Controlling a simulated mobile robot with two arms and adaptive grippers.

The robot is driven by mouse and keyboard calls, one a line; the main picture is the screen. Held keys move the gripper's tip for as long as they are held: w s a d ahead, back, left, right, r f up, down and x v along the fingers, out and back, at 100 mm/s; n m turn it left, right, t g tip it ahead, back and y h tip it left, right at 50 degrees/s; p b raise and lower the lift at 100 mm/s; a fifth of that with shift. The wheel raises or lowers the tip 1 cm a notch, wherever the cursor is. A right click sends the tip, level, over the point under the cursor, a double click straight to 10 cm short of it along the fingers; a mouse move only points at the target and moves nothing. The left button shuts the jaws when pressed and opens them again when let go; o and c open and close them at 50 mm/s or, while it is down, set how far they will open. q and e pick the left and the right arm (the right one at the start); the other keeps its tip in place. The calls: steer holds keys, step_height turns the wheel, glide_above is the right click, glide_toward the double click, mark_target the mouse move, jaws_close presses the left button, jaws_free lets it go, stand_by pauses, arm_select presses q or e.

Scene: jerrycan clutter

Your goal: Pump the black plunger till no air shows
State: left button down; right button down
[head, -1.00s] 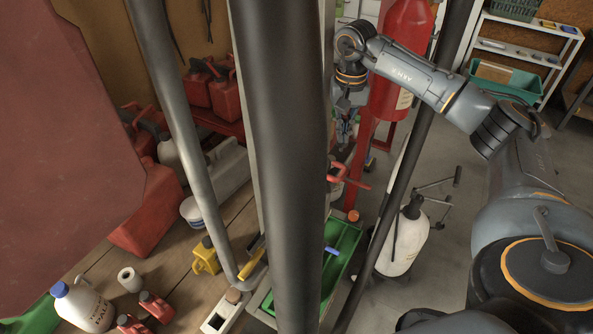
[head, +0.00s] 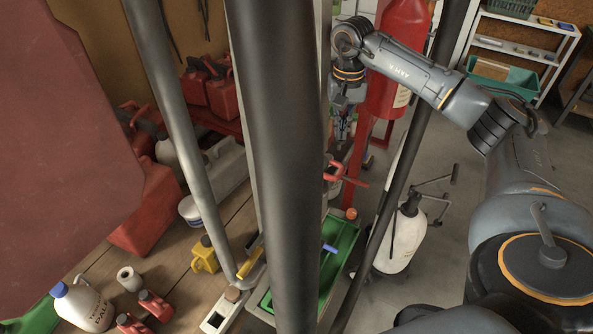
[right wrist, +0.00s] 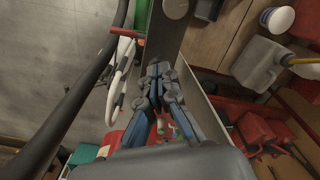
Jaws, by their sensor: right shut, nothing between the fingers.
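No part that I can clearly name as the black plunger shows. A white tank (head: 399,246) with a black top stands on the floor right of centre in the head view, with thin dark handles (head: 436,186) beside it. I cannot tell whether these belong to the plunger, and no air can be made out. My right gripper (head: 342,128) is beside the red cylinder, above and left of the tank and apart from it. In the right wrist view its fingers (right wrist: 157,92) are together and empty. My left gripper is out of view.
Tall grey bars (head: 278,190) cross the head view close up and hide part of the bench. A red cylinder (head: 400,62) stands behind my right arm. Red cans, a yellow can (head: 204,256) and a green tray (head: 345,240) crowd the left and centre. Grey floor is clear at right.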

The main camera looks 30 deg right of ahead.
steer(key=shift+f, duration=0.25)
steer(key=shift+f+b, duration=0.5)
steer(key=shift+f, duration=0.05)
steer(key=shift+r, duration=0.15)
steer(key=shift+r+p, duration=0.85)
steer(key=shift+f, duration=0.2)
